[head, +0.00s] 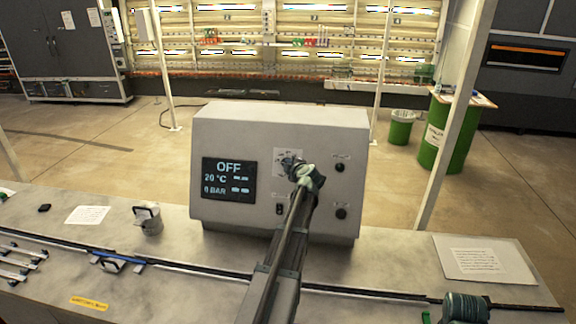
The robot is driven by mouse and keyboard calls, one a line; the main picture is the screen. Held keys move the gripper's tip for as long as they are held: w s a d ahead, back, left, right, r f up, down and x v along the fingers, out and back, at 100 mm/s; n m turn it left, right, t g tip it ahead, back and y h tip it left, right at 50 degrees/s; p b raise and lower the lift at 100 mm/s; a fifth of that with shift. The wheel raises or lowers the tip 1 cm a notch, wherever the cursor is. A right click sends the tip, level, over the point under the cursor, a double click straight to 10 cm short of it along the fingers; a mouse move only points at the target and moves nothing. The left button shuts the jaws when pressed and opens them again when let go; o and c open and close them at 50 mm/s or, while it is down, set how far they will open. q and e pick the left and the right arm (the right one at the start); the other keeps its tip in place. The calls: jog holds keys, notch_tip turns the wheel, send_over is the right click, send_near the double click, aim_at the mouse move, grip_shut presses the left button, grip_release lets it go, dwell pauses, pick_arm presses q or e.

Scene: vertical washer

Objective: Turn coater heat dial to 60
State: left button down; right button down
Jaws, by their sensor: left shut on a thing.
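The coater (225,135) is a grey box with a sloped front on the bench. Its dark display (229,181) reads OFF, 20 °C and 0 BAR. My left gripper (294,166) is shut on a dial at the middle of the panel, in front of a white label (281,156). The gripper and wrist hide most of this dial, so its pointer and setting cannot be read. No fingers of my right gripper show; only part of my right arm seems to show at the bottom right.
Two black knobs, an upper one (340,167) and a lower one (341,213), sit right of the gripper. A small switch (279,209) is below it. Papers and small items lie on the bench (390,265). A white post (455,120) stands behind at the right.

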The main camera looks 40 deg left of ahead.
pick_arm(q)
jog(key=c, duration=0.9)
grip_release()
jog(key=p+v, duration=0.4)
jog(key=v, duration=1)
jog(key=shift+a+p, duration=0.1)
jog(key=shift+p, duration=0.25)
